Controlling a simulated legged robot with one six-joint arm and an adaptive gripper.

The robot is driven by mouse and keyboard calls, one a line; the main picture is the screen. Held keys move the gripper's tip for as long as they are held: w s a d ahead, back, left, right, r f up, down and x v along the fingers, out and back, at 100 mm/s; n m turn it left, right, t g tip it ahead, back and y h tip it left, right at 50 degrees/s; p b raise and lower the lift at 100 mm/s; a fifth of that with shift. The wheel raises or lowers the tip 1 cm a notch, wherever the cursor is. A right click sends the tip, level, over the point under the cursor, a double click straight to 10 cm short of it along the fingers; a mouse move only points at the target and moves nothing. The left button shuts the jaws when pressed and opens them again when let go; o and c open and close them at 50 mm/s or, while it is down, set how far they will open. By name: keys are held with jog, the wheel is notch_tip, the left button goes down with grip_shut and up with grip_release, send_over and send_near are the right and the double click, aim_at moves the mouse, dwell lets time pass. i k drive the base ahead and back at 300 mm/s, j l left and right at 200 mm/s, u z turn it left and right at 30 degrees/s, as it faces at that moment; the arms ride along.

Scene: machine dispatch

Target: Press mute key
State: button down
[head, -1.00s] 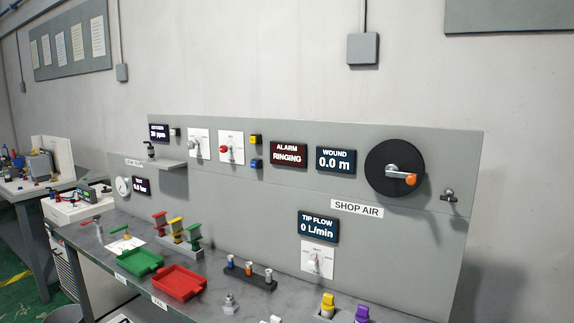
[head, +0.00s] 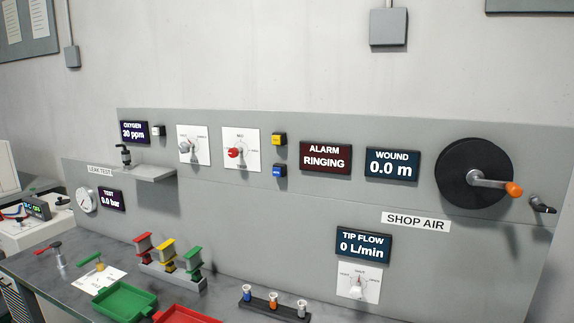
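The alarm display (head: 326,158) on the grey panel reads "ALARM RINGING" on dark red. Just left of it are two small square keys, one above the other. The upper key (head: 279,139) is yellow and the lower key (head: 280,170) is blue. The lettering on the keys is too small to read, so I cannot tell which is the mute key. My gripper is not in view.
A red-knobbed selector (head: 240,149) sits left of the keys. A crank reel (head: 473,173) with an orange handle juts out at right. A small shelf (head: 149,174) sticks out at left. Below, the bench holds coloured clamps, a green tray (head: 125,300) and a red tray (head: 185,316).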

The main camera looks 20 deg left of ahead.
aim_at(277, 171)
jog(key=i+j, duration=0.1)
jog(key=j, duration=0.65)
jog(key=i+j+z, duration=0.15)
jog(key=j, duration=1.35)
jog(key=i+z, duration=0.05)
